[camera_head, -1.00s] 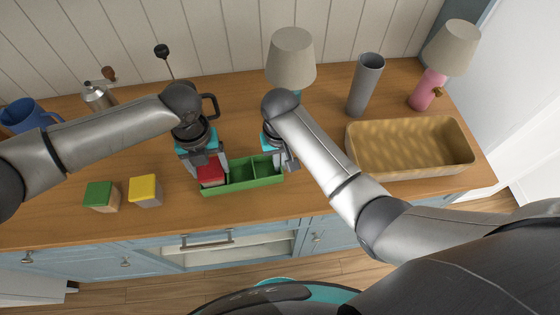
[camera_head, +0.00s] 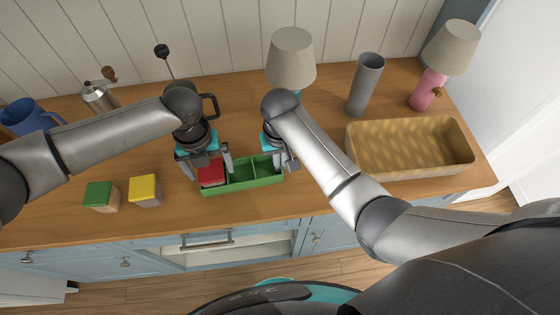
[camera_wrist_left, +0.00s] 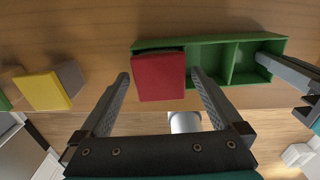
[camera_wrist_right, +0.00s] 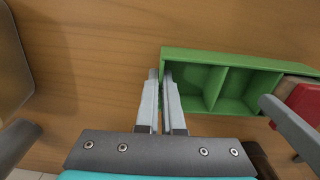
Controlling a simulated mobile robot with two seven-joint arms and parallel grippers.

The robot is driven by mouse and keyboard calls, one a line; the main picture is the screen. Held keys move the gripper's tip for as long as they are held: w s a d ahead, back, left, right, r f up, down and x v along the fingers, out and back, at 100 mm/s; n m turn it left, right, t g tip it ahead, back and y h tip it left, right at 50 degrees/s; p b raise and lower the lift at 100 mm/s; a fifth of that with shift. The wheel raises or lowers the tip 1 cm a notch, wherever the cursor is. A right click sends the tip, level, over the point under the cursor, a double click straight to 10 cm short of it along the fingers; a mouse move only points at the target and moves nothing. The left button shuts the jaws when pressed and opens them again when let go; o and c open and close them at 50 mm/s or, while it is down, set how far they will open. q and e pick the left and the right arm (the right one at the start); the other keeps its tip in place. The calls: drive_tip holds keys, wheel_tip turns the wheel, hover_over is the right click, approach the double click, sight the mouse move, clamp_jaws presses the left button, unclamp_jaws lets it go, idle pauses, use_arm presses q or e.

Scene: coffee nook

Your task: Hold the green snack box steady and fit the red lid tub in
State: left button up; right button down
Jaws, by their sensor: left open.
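The green snack box (camera_head: 243,188) lies on the counter, with its open compartments also in the left wrist view (camera_wrist_left: 237,38). The red lid tub (camera_head: 211,173) is at the box's left compartment; its red lid (camera_wrist_left: 159,78) faces up. I cannot tell how deep it sits. My left gripper (camera_wrist_left: 160,75) is open, its fingers apart on either side of the tub. My right gripper (camera_wrist_right: 162,75) is shut on the right end wall of the box, one finger inside and one outside. The middle and right compartments look empty, apart from that finger.
A green-topped block (camera_head: 100,196) and a yellow-topped block (camera_head: 144,190) stand left of the box. A wicker basket (camera_head: 410,171) is at the right. A lamp (camera_head: 291,58), grey vase (camera_head: 366,84) and blue jug (camera_head: 27,116) stand behind. The counter's front edge is close.

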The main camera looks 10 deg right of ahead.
use_arm(q)
wheel_tip(320, 180, up, 12)
drive_tip(key=shift+f, duration=0.15)
use_arm(e)
drive_tip(key=c, duration=1)
unclamp_jaws()
drive_tip(key=shift+o, duration=0.2)
wheel_tip(320, 180, up, 10)
drive_tip(key=shift+r, duration=1)
